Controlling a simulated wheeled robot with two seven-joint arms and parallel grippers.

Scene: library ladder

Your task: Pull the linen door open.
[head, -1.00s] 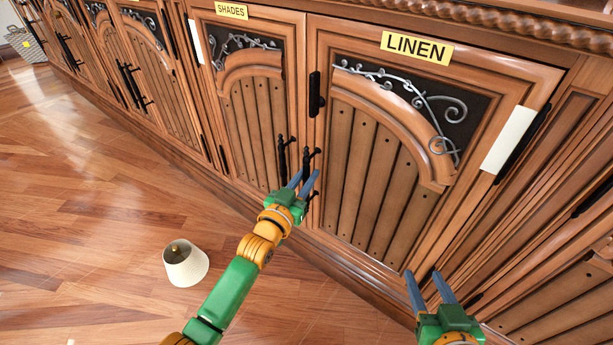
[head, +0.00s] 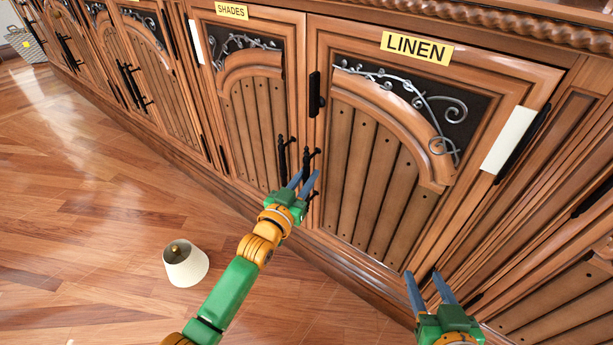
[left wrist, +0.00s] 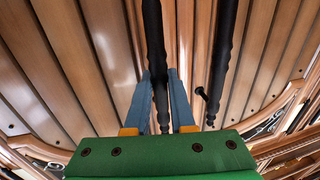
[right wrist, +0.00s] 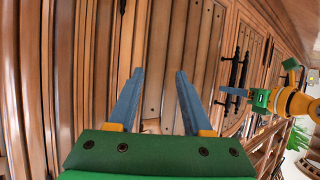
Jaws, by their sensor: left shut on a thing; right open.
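The linen door (head: 375,165) is a wooden panel door with a yellow LINEN label (head: 416,47) above it, and it looks closed. Its black bar handle (head: 306,160) is at its left edge. My left gripper (head: 304,178) is shut on this handle, near its lower end. In the left wrist view the blue fingers (left wrist: 162,75) stand on both sides of a dark bar (left wrist: 157,50). My right gripper (head: 427,276) is open and empty, in front of the linen door's lower right; it also shows in the right wrist view (right wrist: 155,75).
The shades door (head: 255,120) stands left of the linen door, with its own black handle (head: 282,155) close to my left gripper. A cream lampshade (head: 186,265) sits on the wooden floor (head: 90,200). The floor at the left is otherwise mostly clear.

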